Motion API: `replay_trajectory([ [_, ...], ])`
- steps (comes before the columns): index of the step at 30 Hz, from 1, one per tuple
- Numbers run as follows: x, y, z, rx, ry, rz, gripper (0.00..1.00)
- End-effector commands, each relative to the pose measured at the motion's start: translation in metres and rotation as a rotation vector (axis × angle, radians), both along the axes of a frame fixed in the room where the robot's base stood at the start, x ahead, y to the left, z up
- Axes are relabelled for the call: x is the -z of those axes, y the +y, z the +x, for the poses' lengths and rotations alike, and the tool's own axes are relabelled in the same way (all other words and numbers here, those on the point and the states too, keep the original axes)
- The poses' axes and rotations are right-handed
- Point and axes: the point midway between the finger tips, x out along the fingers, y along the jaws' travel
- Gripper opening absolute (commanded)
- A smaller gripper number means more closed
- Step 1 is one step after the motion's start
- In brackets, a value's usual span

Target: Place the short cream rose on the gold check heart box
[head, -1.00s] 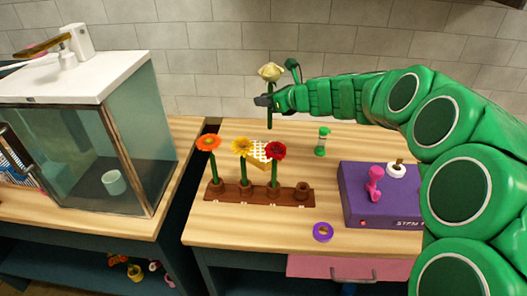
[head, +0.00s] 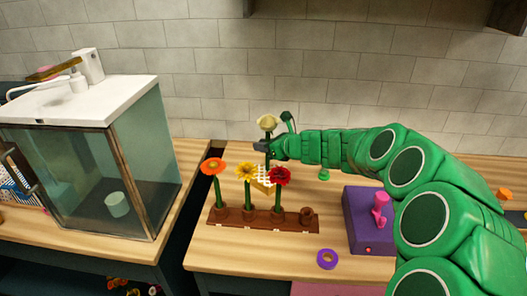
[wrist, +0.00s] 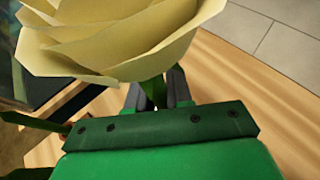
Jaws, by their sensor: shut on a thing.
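The cream rose (head: 268,122) is upright above the back of the table, its bloom over my gripper (head: 261,147). My gripper is shut on its green stem, which hangs down below the fingers. In the wrist view the pale bloom (wrist: 110,40) fills the upper left, and the dark fingers (wrist: 155,93) close around the stem, partly hidden by petals. The gold check heart box (head: 262,186) lies on the table behind the flower rack, partly covered by the yellow and red flowers. The rose is above the box; whether its stem touches it cannot be told.
A brown rack (head: 240,217) in front of the box holds an orange flower (head: 213,166), a yellow flower (head: 246,171) and a red flower (head: 281,176). A purple box (head: 362,222) and purple ring (head: 327,259) are to the right. A glass tank (head: 90,170) stands left.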

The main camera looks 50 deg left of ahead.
Motion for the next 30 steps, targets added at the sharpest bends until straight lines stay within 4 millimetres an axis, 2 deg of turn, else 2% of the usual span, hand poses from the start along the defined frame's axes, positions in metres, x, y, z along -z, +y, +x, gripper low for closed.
replay_trajectory([
  [5, 0.021, 0.000, 0.000, 0.000, 0.002, 0.000, 0.00],
  [17, 0.025, 0.000, 0.000, 0.000, 0.000, 0.001, 0.00],
  [18, 0.024, 0.000, 0.000, 0.000, 0.000, 0.001, 0.25],
  [22, 0.024, 0.000, 0.000, 0.000, 0.000, 0.001, 0.45],
  [30, 0.024, 0.000, 0.000, 0.000, 0.000, 0.001, 0.46],
])
